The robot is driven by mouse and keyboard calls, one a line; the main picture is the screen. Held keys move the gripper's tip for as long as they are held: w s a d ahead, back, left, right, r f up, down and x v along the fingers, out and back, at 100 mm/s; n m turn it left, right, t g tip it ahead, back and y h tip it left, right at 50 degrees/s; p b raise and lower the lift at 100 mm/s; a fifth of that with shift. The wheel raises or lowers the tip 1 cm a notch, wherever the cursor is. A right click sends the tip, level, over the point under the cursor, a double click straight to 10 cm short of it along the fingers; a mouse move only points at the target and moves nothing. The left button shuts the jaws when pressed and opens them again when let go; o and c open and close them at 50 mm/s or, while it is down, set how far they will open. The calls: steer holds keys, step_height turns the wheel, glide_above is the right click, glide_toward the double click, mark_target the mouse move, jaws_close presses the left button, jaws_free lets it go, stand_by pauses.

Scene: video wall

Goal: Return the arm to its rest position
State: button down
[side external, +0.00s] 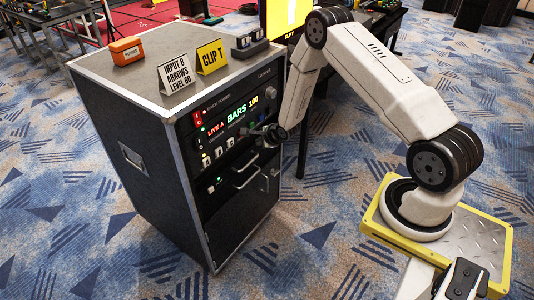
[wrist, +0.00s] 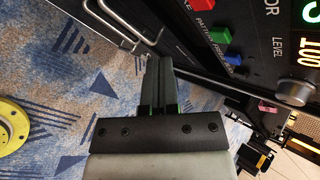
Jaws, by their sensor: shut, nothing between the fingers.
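My arm reaches left from its yellow base. My gripper (side external: 266,134) is in front of the black rack case (side external: 135,165), close to the right part of its control panel (side external: 228,120). In the wrist view my gripper (wrist: 158,62) shows its two dark fingers together, with nothing visible between them. Whether the fingertips touch the case front is unclear. The panel display (side external: 232,117) reads LIVE A and BARS 100. In the wrist view a grey LEVEL knob (wrist: 295,92) is to the right of the fingers.
Red (wrist: 201,5), green (wrist: 219,36) and blue (wrist: 232,59) controls are near the fingers. Metal handles (side external: 246,173) project below the panel. Signs reading INPUT 8 ARROWS LEVEL 60 (side external: 176,74) and CLIP T (side external: 211,57) stand on top. Open carpet (side external: 310,235) lies between case and base.

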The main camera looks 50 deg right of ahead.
steer(key=s+a+r+n+g, duration=0.2)
steer(key=s+a+r+n, duration=0.1)
steer(key=a+r+n, duration=0.5)
steer(key=s+a+r+n+g, duration=0.1)
steer(key=s+a+r+n, duration=0.2)
steer(key=s+r+n, duration=0.1)
steer(key=s+a+r+n+g+y, duration=0.1)
steer(key=s+a+r+n, duration=0.2)
steer(key=s+r+n, duration=0.2)
steer(key=s+a+r+n+g, duration=0.2)
steer(key=s+a+r+n, duration=0.2)
steer(key=s+n, duration=0.4)
steer(key=shift+s+r+y, duration=0.2)
steer(key=shift+s+y, duration=0.2)
steer(key=shift+s, duration=0.7)
steer(key=shift+a, duration=0.1)
